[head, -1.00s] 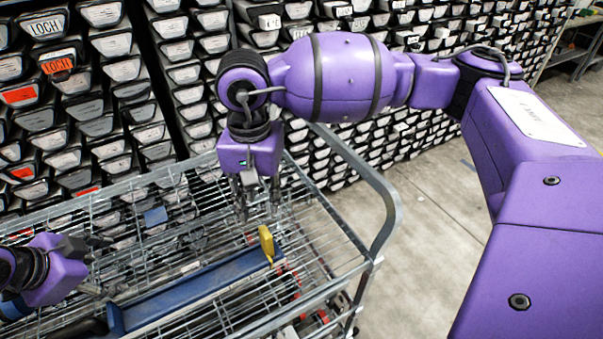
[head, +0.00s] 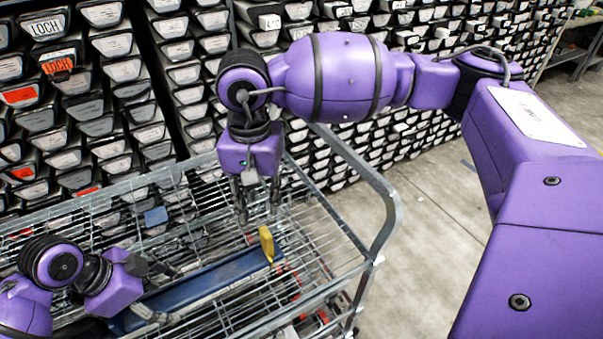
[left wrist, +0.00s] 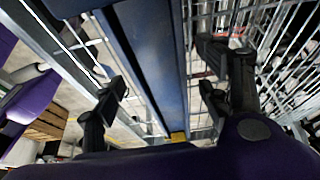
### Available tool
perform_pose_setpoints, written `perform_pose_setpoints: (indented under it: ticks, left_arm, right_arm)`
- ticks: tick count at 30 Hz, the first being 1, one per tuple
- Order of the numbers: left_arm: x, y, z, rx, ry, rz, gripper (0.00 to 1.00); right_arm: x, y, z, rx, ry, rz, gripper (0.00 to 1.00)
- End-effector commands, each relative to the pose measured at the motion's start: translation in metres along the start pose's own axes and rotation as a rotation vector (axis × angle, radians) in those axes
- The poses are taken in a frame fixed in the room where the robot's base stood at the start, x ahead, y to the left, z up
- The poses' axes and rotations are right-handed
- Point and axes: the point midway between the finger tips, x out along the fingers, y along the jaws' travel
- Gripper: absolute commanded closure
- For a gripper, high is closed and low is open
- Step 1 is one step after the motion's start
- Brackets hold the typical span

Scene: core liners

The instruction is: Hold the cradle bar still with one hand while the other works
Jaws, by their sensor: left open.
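The blue cradle bar (head: 215,277) lies lengthwise on the wire cart, with a yellow upright piece (head: 267,243) at its far end. My left gripper (head: 160,290) is open at the bar's near part, one finger on each side of it. In the left wrist view the bar (left wrist: 152,45) runs between the two spread fingers (left wrist: 160,95), with gaps showing, and a bit of yellow (left wrist: 178,136) shows low down.
The wire cart (head: 385,215) has a grey tubular rail around it. A wall of stacked, labelled core trays (head: 110,70) stands close behind it. A small blue piece (head: 156,216) shows at the cart's far side. Bare floor (head: 440,230) lies to the right.

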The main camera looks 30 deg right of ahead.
Motion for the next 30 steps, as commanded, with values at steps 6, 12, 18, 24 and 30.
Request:
perform_pose_setpoints:
  ticks: [6, 12, 18, 24, 30]
  left_arm:
    - [0.0044, 0.0, 0.0002, 0.0, 0.0, 0.0, 0.31]
    - [0.0041, 0.0, 0.0002, 0.0, 0.0, 0.0, 0.43]
    - [0.004, 0.0, 0.0002, -0.001, 0.0, -0.001, 0.69]
    - [0.0039, -0.0001, 0.0002, -0.001, 0.0, -0.001, 0.96]
    - [0.0038, -0.0002, 0.0002, -0.001, 0.0, -0.001, 1.0]
  right_arm:
    - [0.0003, 0.0, 0.0, 0.0, 0.0, 0.0, 0.69]
    - [0.0003, 0.0, 0.0, 0.0, 0.0, 0.0, 0.69]
    - [0.0003, 0.0, 0.0, 0.0, 0.0, 0.0, 0.69]
    - [0.0003, 0.0, 0.0, 0.0, 0.0, 0.0, 0.69]
    - [0.0003, 0.0, 0.0, 0.0, 0.0, 0.0, 0.69]
